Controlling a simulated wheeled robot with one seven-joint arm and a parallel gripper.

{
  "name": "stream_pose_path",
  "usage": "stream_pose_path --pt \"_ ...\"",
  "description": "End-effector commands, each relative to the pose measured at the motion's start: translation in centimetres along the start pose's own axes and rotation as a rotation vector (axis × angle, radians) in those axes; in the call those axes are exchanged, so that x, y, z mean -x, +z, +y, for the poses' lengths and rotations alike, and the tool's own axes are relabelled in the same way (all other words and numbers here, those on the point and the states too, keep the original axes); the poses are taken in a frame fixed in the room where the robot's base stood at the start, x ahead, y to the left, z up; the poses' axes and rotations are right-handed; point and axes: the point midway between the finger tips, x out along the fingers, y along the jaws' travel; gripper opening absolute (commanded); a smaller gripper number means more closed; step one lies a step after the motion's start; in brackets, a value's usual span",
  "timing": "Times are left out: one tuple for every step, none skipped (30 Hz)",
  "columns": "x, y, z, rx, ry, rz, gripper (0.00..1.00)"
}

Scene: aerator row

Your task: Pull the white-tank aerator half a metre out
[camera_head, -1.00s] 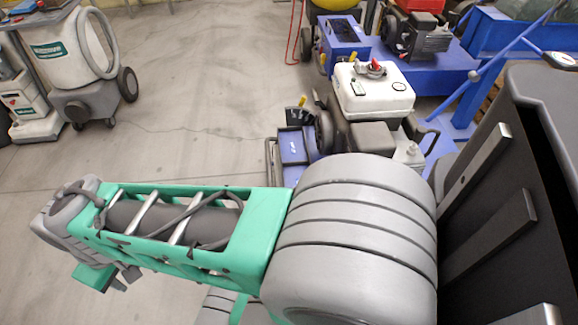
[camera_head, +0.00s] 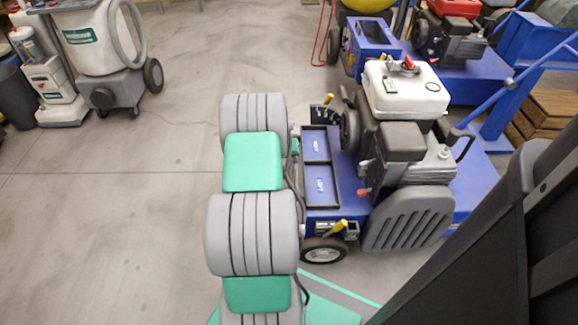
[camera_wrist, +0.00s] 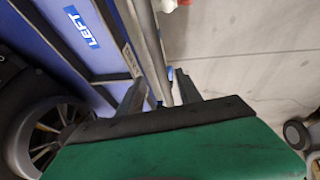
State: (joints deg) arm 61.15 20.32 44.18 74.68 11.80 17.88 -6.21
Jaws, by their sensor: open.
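The white-tank aerator (camera_head: 405,88) stands right of centre in the head view, with a blue deck, a black engine and a wheel at its near corner. In the wrist view its blue tray marked LEFT (camera_wrist: 80,27) fills the upper left. My gripper (camera_wrist: 160,77) is open beside that tray. A grey metal bar (camera_wrist: 147,38) along the tray's edge runs down between the two fingers as seen; I cannot tell whether they touch it.
A second blue machine with a red-topped engine (camera_head: 457,8) stands just behind the aerator. A wooden crate (camera_head: 548,118) is at right. A white wheeled machine (camera_head: 90,40) stands at the far left. The grey floor (camera_head: 110,200) to the left is clear.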

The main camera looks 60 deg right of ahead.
Motion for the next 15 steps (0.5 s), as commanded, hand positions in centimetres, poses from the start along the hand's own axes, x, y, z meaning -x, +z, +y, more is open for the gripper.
stream_pose_path --pt "-1.6 0.3 -0.1 -0.001 0.000 -0.001 0.41" --pt "-2.1 0.3 -0.1 -0.001 0.000 -0.002 0.41" --pt "-2.8 0.2 -0.1 -0.001 0.000 -0.001 0.41" --pt "-3.2 0.2 -0.1 -0.001 -0.001 -0.001 0.41" --pt "-3.6 0.2 -0.1 -0.001 -0.001 -0.001 0.41" --pt "-3.9 0.1 -0.1 0.000 -0.001 0.000 0.41" --pt "-4.1 0.1 -0.1 0.000 -0.001 0.000 0.41" --pt "-4.2 0.1 -0.1 0.000 -0.001 0.000 0.41" --pt "-4.3 0.0 -0.1 0.000 -0.002 0.000 0.41" --pt "-4.3 0.0 -0.1 0.000 -0.002 0.001 0.41" --pt "-4.3 0.0 -0.1 0.000 -0.002 0.001 0.41" --pt "-4.3 -0.1 -0.1 0.001 -0.002 0.001 0.41" --pt "-4.2 -0.1 -0.1 0.001 -0.002 0.001 0.41" --pt "-4.2 -0.1 -0.1 0.001 -0.002 0.000 0.41" --pt "-4.2 -0.1 -0.1 0.001 -0.002 0.000 0.41"
